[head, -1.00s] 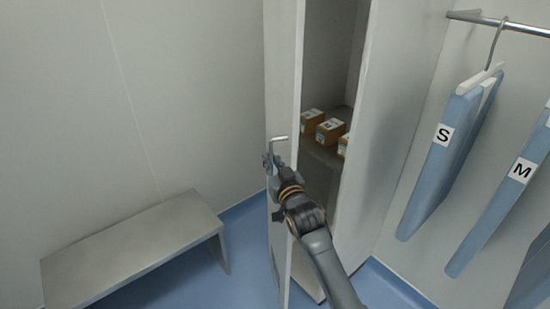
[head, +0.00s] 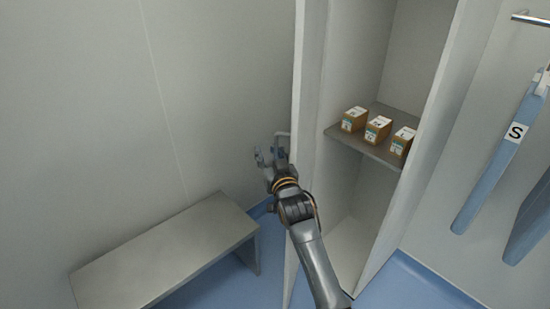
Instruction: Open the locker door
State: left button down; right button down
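The grey locker door (head: 310,90) stands swung open and shows as a tall narrow panel, nearly edge-on. Its bent metal handle (head: 283,135) sticks out to the left of the door. My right gripper (head: 270,157) is at the handle, just below its bar, with its fingers apart. I cannot tell whether a finger touches the handle or the door. The locker (head: 447,110) is open to view, with a shelf (head: 345,139) inside. My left gripper is not in view.
A grey bench (head: 165,255) stands by the wall at lower left, close to the door's swing side. Blue garments (head: 500,150) hang under a rail (head: 535,20) at right.

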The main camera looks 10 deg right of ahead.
jog(key=shift+d+r, duration=0.1)
jog(key=shift+r, duration=0.45)
jog(key=c, duration=1.4)
grip_release()
jog(key=shift+c, duration=0.2)
jog(key=shift+w+d+f, duration=0.15)
jog(key=shift+w+f, duration=0.05)
jog(key=shift+f, duration=0.2)
jog(key=shift+s+f, duration=0.1)
